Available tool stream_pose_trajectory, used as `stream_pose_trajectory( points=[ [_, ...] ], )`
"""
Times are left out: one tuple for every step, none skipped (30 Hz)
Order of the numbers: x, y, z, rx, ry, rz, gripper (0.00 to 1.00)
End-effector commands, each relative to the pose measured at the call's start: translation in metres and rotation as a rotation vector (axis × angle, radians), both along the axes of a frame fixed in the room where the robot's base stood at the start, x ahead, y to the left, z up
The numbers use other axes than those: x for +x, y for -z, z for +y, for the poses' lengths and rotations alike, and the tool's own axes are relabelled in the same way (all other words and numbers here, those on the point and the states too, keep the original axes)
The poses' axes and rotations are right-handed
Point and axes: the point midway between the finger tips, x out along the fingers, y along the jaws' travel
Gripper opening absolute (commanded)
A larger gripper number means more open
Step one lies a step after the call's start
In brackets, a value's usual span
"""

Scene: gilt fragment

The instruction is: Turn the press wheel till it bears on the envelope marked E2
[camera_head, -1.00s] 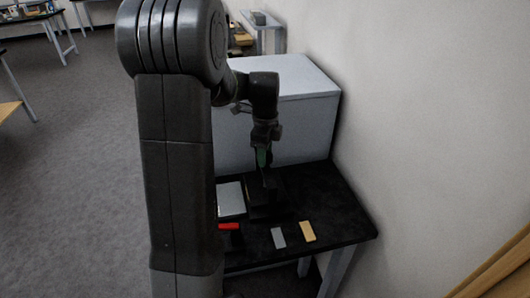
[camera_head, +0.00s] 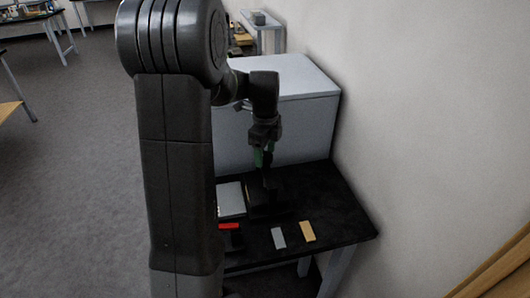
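My gripper (camera_head: 264,160) points down over a dark, blocky object (camera_head: 267,200) on the black table; this may be the press, but its wheel cannot be made out. A green patch shows at the gripper, and its fingertips are too small and dark to read. No envelope marked E2 can be told apart. A white flat piece (camera_head: 230,199) lies left of the dark object, partly hidden by my arm.
On the black table (camera_head: 335,209) lie a grey strip (camera_head: 278,238), a tan strip (camera_head: 307,231) and a red piece (camera_head: 229,226). A large white box (camera_head: 305,115) stands behind. A wall closes off the right side.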

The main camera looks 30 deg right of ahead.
Motion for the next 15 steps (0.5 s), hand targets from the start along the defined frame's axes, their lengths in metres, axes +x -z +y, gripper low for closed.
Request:
stream_pose_trajectory(
  points=[
    [0.0, 0.0, 0.0, 0.001, 0.0, 0.001, 0.65],
    [0.0, 0.001, 0.0, 0.002, 0.0, 0.001, 0.65],
    [0.0, 0.001, 0.0, 0.003, 0.0, 0.002, 0.65],
    [-0.001, 0.001, 0.001, 0.003, 0.0, 0.002, 0.65],
    [-0.001, 0.001, 0.001, 0.003, 0.0, 0.002, 0.65],
    [-0.001, 0.001, 0.001, 0.003, 0.0, 0.003, 0.65],
    [-0.001, 0.001, 0.001, 0.003, 0.0, 0.003, 0.65],
    [-0.001, 0.001, 0.001, 0.003, 0.0, 0.003, 0.65],
    [-0.001, 0.001, 0.001, 0.003, 0.0, 0.002, 0.65],
    [-0.001, -0.001, 0.001, 0.003, 0.0, 0.002, 0.65],
    [-0.001, -0.002, 0.001, 0.003, 0.0, 0.002, 0.65],
    [0.0, -0.006, 0.001, 0.003, 0.0, 0.002, 0.65],
    [0.0, -0.009, 0.0, 0.002, 0.0, 0.001, 0.65],
    [0.0, -0.013, 0.0, 0.001, 0.0, 0.0, 0.65],
    [0.0, -0.02, 0.001, 0.001, 0.0, 0.0, 0.65]
  ],
)
